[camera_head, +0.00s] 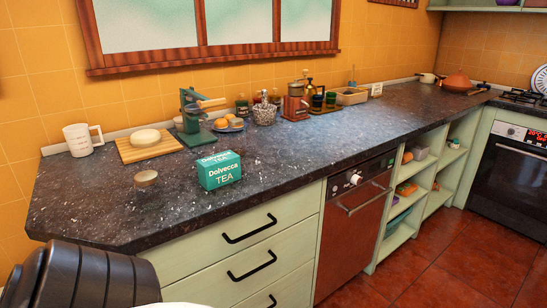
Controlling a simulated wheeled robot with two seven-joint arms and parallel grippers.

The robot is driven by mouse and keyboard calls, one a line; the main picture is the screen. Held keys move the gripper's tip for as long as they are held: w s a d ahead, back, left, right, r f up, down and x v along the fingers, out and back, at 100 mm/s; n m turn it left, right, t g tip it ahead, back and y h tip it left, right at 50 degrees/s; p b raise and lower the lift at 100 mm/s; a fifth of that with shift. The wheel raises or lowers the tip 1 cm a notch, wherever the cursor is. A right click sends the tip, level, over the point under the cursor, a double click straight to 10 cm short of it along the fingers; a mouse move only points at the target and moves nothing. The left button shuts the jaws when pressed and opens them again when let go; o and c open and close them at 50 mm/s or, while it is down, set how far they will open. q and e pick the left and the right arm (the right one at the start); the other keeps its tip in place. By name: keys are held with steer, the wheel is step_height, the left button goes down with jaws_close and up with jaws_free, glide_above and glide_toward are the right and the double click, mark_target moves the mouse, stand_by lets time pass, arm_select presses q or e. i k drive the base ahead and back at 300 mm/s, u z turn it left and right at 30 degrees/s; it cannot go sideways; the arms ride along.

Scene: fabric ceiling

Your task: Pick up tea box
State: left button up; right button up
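The tea box (220,170) is teal with white "Dolvecca TEA" lettering. It sits on the dark speckled countertop (300,150), close to the front edge and above the drawers. Nothing touches it. Neither of my grippers shows in the head view. A dark ribbed part at the lower left looks like part of my own body.
Behind are a white measuring cup (82,140), a wooden board (148,145) with a pale round item, a green juicer (194,117) and a plate of orange items (228,124). The counter right of the box is clear.

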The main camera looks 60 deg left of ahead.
mark_target(214, 171)
steer(key=i, duration=0.25)
steer(key=u, duration=1.1)
